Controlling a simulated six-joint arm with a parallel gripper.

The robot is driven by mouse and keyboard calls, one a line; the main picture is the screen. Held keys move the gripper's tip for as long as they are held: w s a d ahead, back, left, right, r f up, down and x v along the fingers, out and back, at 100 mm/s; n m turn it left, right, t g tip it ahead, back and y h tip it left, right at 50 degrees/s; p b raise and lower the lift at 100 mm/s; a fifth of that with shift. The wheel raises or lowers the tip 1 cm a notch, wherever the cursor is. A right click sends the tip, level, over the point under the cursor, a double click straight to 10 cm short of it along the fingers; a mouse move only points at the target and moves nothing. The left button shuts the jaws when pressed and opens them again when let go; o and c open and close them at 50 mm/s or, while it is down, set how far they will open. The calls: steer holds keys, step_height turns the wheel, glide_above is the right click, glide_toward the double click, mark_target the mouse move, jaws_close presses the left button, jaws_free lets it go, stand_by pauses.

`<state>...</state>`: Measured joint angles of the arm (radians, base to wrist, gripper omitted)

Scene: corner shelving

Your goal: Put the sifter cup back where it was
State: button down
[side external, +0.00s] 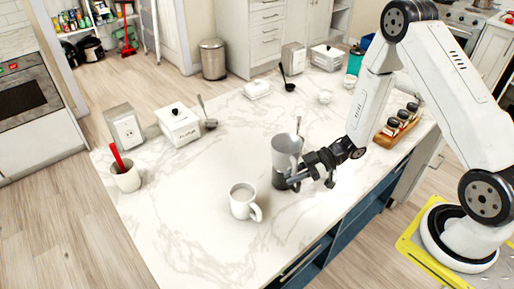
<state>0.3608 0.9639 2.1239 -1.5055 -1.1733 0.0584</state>
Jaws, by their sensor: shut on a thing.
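The sifter cup (285,150), a grey metallic cup with a handle on its right side, is upright near the middle of the marble island in the side external view. My gripper (293,178) reaches it from the right and is shut on it, low on its handle side. A dark part shows directly under the grey cup; I cannot tell whether it is the cup's base, a finger or another object. I cannot tell whether the cup touches the counter. The fingertips are partly hidden against the cup.
A white mug (241,203) stands in front and left of the cup. A white lidded canister (178,128), a grey box (124,128) and a crock with a red utensil (126,178) stand at the left. A wooden rack of jars (390,133) is at right. The counter's left-centre is clear.

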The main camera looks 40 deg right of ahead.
steer(key=shift+r, duration=0.2)
steer(key=shift+r, duration=4.8)
steer(key=shift+w, duration=0.1)
